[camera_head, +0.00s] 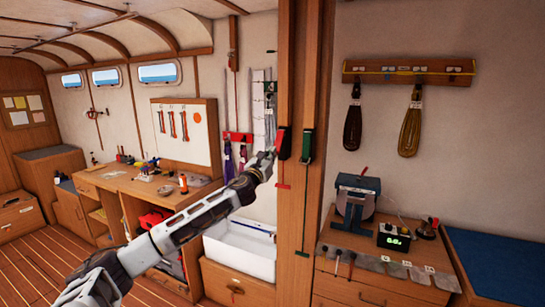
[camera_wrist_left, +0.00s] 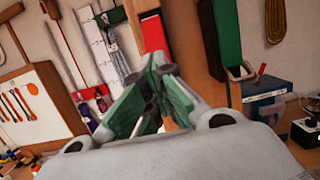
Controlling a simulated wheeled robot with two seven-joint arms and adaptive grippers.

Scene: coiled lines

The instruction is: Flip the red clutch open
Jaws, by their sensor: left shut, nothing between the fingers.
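The red clutch (camera_head: 280,134) is mounted on the wooden post (camera_head: 312,80), its red part beside a dark body. In the left wrist view the red clutch (camera_wrist_left: 153,33) stands just beyond my fingertips, and its lower part is hidden by them. My left gripper (camera_head: 268,156) is shut and empty, just left of and slightly below the clutch in the head view. In the left wrist view the closed green-padded fingers (camera_wrist_left: 154,72) point at the red part; I cannot tell whether they touch it. My right gripper is in neither view.
A green clutch (camera_head: 306,146) sits on the same post, close to the right of the red one. A red rack (camera_head: 237,137) with hanging lines is left of the post. A cabinet (camera_head: 370,285) with a blue device (camera_head: 357,183) stands at right.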

